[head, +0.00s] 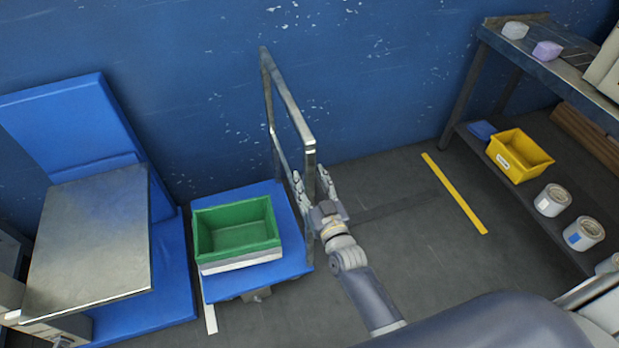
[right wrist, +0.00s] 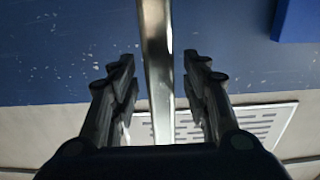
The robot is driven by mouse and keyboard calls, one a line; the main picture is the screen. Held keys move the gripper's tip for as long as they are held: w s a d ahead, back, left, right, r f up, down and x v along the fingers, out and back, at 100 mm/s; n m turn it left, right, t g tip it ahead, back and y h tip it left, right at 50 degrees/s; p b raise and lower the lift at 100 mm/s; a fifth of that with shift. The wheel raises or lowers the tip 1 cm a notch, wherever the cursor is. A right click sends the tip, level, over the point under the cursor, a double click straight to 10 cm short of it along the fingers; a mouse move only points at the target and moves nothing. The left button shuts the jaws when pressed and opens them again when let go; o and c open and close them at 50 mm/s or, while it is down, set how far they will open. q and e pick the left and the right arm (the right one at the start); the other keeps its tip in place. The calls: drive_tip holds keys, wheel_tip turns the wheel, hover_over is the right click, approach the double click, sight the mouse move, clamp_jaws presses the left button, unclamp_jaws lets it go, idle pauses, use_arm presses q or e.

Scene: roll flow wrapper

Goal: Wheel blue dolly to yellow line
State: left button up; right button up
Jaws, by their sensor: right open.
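The blue dolly (head: 292,262) stands on the dark floor left of centre in the head view. Its silver handle frame (head: 288,100) rises on its right side. A green bin (head: 237,228) sits on the dolly on top of a pale box or bin. The yellow line (head: 455,193) lies on the floor to the right of the dolly, with a gap between them. My right gripper (head: 314,188) is open at the handle. In the right wrist view the handle's metal bar (right wrist: 158,70) runs between the spread fingers. My left gripper is not in view.
A dark shelf rack on the right holds a yellow bin (head: 519,156) and several cans. A blue machine with a metal plate (head: 90,240) stands left of the dolly. The blue wall (head: 190,60) is behind. The floor between dolly and yellow line is clear apart from my arm.

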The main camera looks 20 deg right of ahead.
drive_tip(key=shift+w, duration=0.5)
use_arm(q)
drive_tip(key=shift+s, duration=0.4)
use_arm(e)
clamp_jaws()
